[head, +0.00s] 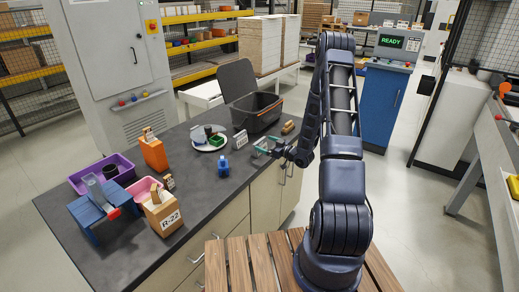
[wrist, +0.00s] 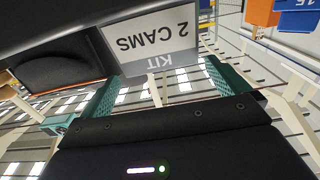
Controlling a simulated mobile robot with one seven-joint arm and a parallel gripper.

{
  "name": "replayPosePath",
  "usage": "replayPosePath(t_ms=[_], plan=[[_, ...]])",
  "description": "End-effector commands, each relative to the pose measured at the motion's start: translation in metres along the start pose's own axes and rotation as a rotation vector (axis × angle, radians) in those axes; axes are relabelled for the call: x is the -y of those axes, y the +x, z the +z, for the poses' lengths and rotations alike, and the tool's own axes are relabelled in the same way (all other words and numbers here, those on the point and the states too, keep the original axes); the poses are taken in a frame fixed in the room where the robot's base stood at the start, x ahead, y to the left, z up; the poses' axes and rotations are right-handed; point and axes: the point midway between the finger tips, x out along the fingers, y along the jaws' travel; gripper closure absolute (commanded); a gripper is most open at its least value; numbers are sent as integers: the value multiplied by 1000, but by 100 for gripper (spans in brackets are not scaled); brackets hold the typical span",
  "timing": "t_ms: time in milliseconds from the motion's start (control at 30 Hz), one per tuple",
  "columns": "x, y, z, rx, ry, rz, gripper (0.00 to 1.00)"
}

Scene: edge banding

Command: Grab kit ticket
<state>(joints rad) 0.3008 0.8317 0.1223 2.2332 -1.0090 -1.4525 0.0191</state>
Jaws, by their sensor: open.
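The kit ticket (head: 240,139) is a small white card standing near the edge of the dark counter, in front of the black bin. In the wrist view the ticket (wrist: 155,42) shows upside down, reading "KIT 2 CAMS". My gripper (head: 264,146) is just right of the ticket at the counter's edge. In the wrist view its two green fingers (wrist: 162,76) are spread wide, one toward each side of the ticket's near edge. The gap between them looks empty. I cannot tell whether a finger touches the card.
A small tan object (head: 288,127) lies right of the bin. Bare counter (head: 195,190) lies in front.

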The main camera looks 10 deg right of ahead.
Motion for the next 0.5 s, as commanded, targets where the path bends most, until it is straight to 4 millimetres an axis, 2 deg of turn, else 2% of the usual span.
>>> replayPosePath(t_ms=[300,500], plan=[[1,40,4,1,1,-1,0],[0,45,4,1,1,0,0]])
